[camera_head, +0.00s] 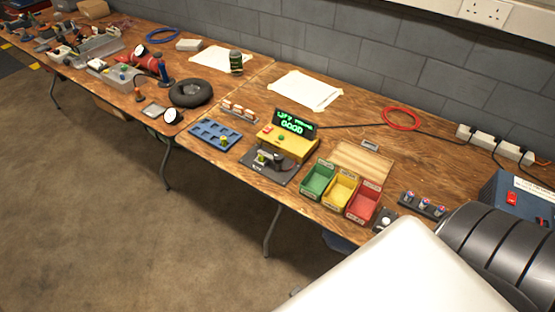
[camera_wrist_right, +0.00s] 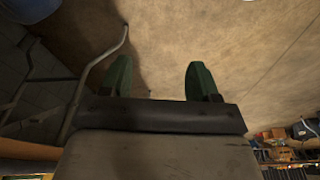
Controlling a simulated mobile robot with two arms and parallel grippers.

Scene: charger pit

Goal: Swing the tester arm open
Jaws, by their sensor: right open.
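The tester is a yellow box (camera_head: 287,144) with a red and a green button, standing on the wooden bench. Its black display (camera_head: 294,123) shows green text that ends in "GOOD". In front of it is a dark base plate (camera_head: 270,172) with the small dark tester arm (camera_head: 271,158) on it. A small yellow-green piece (camera_head: 261,158) sits at the arm's left end; whether the arm presses on it is too small to tell. My right gripper (camera_wrist_right: 160,78) is open and empty, over the floor in the right wrist view. My left gripper is not in view.
A blue tray (camera_head: 215,135) lies left of the tester. Green (camera_head: 319,178), yellow (camera_head: 341,189) and red (camera_head: 363,201) bins stand to its right. A bench leg (camera_wrist_right: 95,75) shows close to my right gripper. The floor (camera_head: 110,200) before the bench is clear.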

